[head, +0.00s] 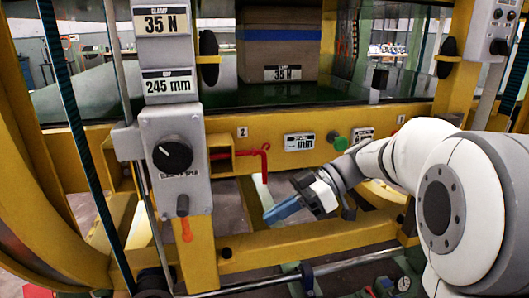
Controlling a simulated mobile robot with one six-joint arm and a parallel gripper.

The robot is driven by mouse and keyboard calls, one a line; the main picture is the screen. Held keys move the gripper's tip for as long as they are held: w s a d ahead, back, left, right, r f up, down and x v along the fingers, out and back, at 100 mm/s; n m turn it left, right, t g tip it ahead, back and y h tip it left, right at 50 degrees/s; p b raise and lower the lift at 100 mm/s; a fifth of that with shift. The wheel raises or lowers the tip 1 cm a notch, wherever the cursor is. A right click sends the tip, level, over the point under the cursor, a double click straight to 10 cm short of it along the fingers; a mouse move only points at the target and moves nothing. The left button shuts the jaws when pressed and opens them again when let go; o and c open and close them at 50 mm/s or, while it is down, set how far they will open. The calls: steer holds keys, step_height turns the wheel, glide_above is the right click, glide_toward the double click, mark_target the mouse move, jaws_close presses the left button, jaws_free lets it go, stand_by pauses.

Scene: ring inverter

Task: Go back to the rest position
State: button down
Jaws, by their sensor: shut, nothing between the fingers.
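My gripper (283,211) is at the end of my white arm, which comes in from the right of the head view. Its blue fingers are shut with nothing between them. They point down and to the left, in front of the opening in the yellow frame. The gripper looks apart from the frame and from the red crank handle to its upper left, though the exact depth is hard to tell.
A yellow machine frame (310,240) fills the view. A grey control box (176,160) with a black knob stands left. A red crank handle (262,152) and a green button (340,143) are on the crossbeam. A cardboard box (279,52) sits behind. A gauge (403,284) is low right.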

steer(key=s+d+r+m+t+h+p, duration=0.3)
steer(key=s+d+r+m+h+p, duration=0.2)
steer(key=r+m+p, duration=0.4)
steer(key=s+d+r+m+t+h+p, duration=0.3)
steer(key=s+d+r+m+h+p, duration=0.3)
steer(key=p, duration=1.3)
steer(key=shift+s+d+r+m+h, duration=0.2)
steer(key=shift+r+m+h, duration=0.5)
steer(key=shift+r+m, duration=1.05)
steer(key=shift+f, duration=0.1)
